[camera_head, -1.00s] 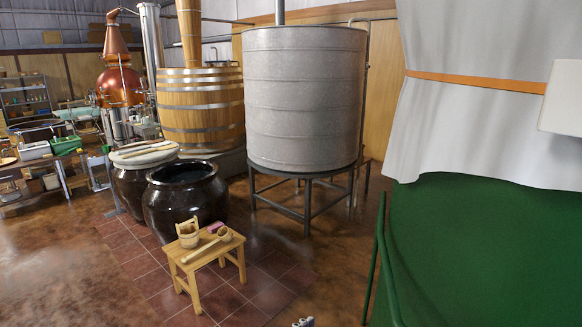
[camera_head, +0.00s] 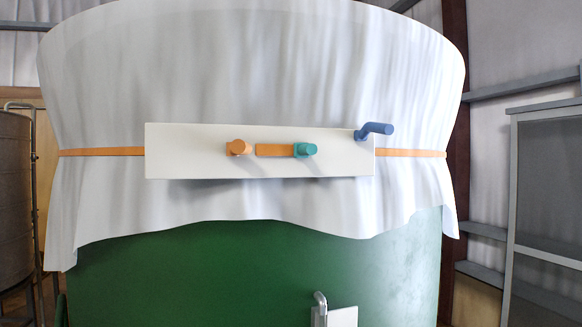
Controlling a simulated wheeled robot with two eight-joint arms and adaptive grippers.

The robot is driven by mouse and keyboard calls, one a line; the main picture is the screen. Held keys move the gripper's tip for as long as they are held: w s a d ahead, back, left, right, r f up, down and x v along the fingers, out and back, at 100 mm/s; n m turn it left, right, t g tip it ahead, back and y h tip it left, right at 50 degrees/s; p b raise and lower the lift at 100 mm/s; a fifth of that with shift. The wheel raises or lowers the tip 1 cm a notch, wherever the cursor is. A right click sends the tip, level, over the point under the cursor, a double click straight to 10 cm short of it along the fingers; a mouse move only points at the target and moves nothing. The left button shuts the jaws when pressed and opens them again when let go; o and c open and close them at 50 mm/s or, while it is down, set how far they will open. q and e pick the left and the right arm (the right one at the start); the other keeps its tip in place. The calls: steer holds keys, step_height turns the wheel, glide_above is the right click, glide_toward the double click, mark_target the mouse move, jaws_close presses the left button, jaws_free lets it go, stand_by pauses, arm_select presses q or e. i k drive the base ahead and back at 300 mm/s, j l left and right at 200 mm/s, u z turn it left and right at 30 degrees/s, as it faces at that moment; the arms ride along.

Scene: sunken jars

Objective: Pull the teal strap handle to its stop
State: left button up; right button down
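The teal strap handle (camera_head: 305,150) is a short peg at the right end of a short orange strap piece (camera_head: 275,150) on a white panel (camera_head: 190,155). An orange peg (camera_head: 238,148) sits to its left, with a small gap between it and the strap piece. A blue crank-like handle (camera_head: 376,129) sticks out at the panel's upper right. The panel is on a white cloth (camera_head: 250,60) draped over a large green vat (camera_head: 200,270). An orange band (camera_head: 105,152) runs around the cloth on both sides of the panel. Neither of my grippers is in view.
A metal pipe handle and white plate (camera_head: 340,316) sit low on the vat's front. A grey metal tank (camera_head: 15,200) stands at the left. A grey framed panel (camera_head: 550,200) stands at the right. The space before the white panel looks clear.

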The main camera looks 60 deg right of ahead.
mark_target(299, 150)
steer(key=k+l+z, duration=0.3)
steer(key=k+l, duration=0.2)
steer(key=k+l+z, duration=0.15)
steer(key=l, duration=0.3)
steer(key=k+l+z, duration=0.35)
steer(key=k+l, duration=0.15)
steer(key=l, duration=0.25)
